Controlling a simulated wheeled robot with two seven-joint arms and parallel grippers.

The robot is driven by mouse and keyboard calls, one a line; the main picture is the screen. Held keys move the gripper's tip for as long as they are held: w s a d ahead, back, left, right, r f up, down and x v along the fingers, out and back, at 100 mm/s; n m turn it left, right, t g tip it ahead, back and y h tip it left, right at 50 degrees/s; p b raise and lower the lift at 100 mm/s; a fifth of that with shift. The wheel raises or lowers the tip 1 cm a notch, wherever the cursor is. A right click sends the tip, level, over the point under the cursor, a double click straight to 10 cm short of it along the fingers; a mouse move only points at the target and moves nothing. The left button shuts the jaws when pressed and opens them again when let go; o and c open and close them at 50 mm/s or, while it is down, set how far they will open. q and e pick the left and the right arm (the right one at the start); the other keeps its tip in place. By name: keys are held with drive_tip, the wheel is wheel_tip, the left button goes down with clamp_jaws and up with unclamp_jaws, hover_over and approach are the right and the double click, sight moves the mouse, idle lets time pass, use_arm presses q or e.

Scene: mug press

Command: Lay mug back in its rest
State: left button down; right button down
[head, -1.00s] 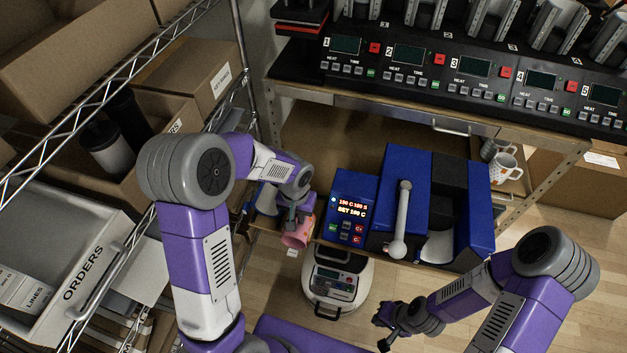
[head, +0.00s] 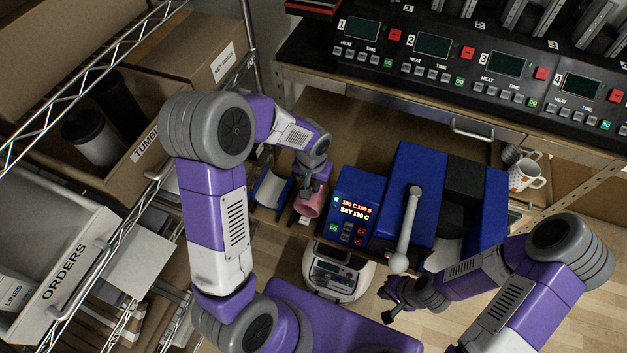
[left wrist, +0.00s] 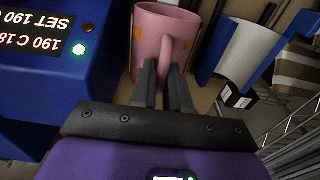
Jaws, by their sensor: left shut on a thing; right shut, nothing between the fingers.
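The pink mug (head: 309,204) is by the left side of the blue press, at the shelf's front edge. My left gripper (head: 314,183) is shut on its handle; the left wrist view shows the fingers (left wrist: 163,88) on the handle of the mug (left wrist: 153,38). The rest, a blue cradle with a pale curved inside (head: 271,188), lies just left of the mug and is empty; it also shows in the left wrist view (left wrist: 243,50). I cannot tell whether the mug touches the shelf. My right gripper (head: 386,307) is shut and empty, in front of the press.
The blue press (head: 415,180) with its grey lever stands right of the mug, its lit control box (head: 352,208) closest. A wire rack with boxes (head: 190,70) stands at the left. A patterned white mug (head: 525,176) sits at the right.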

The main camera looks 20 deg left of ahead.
use_arm(q)
drive_tip(key=shift+f+b, duration=0.95)
drive_tip(key=shift+f, duration=0.45)
drive_tip(key=c, duration=1)
unclamp_jaws()
drive_tip(key=shift+c, duration=0.2)
drive_tip(key=shift+o, duration=0.3)
drive_tip(key=o, duration=1)
drive_tip(key=shift+r, duration=0.15)
drive_tip(key=shift+r+p, duration=3.1)
drive_tip(key=shift+r, duration=0.8)
